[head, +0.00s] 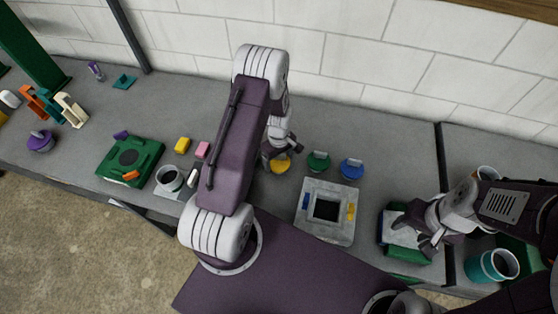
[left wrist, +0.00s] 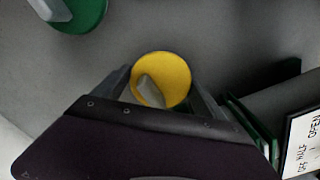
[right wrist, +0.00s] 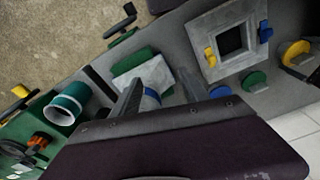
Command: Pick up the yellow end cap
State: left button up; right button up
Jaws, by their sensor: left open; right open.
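The yellow end cap (head: 281,165) lies on the grey bench, a round disc with a raised grip tab. My left gripper (head: 275,153) is over it in the head view. In the left wrist view the yellow end cap (left wrist: 163,80) shows between the two open fingers (left wrist: 162,90), its lower edge hidden by the gripper body. I cannot tell whether the fingers touch it. My right gripper (head: 432,236) is open at the right, over a grey and green block (head: 405,254). The yellow end cap (right wrist: 296,52) also shows at the right wrist view's right side.
A green end cap (head: 318,162) and a blue end cap (head: 351,169) lie right of the yellow one. A grey square plate (head: 327,232) with a dark opening is in front. The wall stands behind.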

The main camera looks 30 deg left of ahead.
pick_arm(q)
jog(key=shift+d+f, duration=0.1)
jog(key=shift+f, duration=0.5)
jog(key=shift+w+f, duration=0.15)
jog(key=shift+f, duration=0.2)
jog(key=c, duration=1)
jog(key=shift+r, duration=0.1)
